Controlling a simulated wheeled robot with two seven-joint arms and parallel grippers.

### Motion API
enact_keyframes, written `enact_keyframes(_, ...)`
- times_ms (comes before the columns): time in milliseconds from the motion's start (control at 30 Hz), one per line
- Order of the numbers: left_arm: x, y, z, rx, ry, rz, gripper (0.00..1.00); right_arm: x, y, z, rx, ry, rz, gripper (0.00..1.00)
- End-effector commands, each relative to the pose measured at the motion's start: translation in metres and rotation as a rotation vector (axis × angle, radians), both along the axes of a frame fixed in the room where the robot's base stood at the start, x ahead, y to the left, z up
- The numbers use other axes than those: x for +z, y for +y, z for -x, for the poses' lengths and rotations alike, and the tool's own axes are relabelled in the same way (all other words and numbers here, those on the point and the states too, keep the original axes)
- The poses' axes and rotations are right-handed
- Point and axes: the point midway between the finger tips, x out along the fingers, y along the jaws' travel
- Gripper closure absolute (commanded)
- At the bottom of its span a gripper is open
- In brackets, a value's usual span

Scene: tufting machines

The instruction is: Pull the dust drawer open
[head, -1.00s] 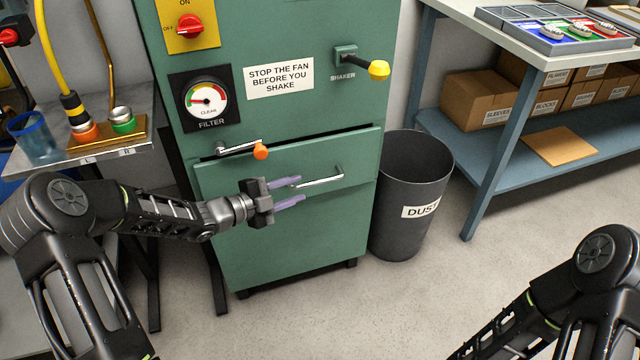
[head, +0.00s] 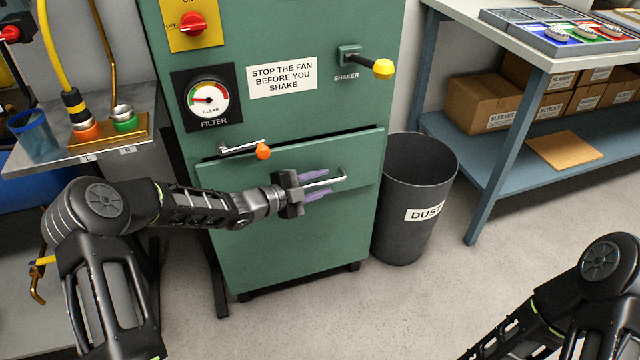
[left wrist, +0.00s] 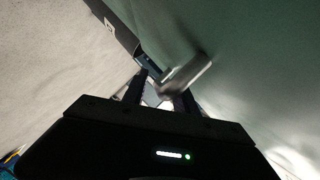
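The dust drawer (head: 240,179) is the green front panel in the lower part of the green cabinet, with a dark gap along its top edge. Its silver bar handle (head: 341,176) is partly hidden by my left gripper (head: 316,184). That gripper is open, with one purple finger above the bar and one below it. I cannot tell whether the fingers touch the bar. In the left wrist view the handle (left wrist: 188,74) lies by the tips of the two dark fingers (left wrist: 160,92). My right gripper is out of view; only my right arm shows at lower right.
An orange-tipped latch lever (head: 262,151) sits just above the drawer. A dark dust bin (head: 414,205) stands right of the cabinet. A blue shelf table (head: 485,170) is further right. A metal side table (head: 60,160) is at left. The floor in front is clear.

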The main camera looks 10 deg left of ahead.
Motion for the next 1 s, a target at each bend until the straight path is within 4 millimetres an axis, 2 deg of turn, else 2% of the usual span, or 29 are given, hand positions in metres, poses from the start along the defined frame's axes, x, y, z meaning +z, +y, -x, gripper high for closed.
enact_keyframes(67,0.0,0.0001,0.0002,0.0,0.0,0.0,0.66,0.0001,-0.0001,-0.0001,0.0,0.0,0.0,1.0)
enact_keyframes(500,0.0001,0.0003,0.0004,0.0,0.0,0.0,1.0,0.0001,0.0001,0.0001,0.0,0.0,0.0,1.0)
enact_keyframes(1000,0.0003,0.0005,0.0003,0.0,0.0,0.0,1.0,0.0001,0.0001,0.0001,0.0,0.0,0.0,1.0)
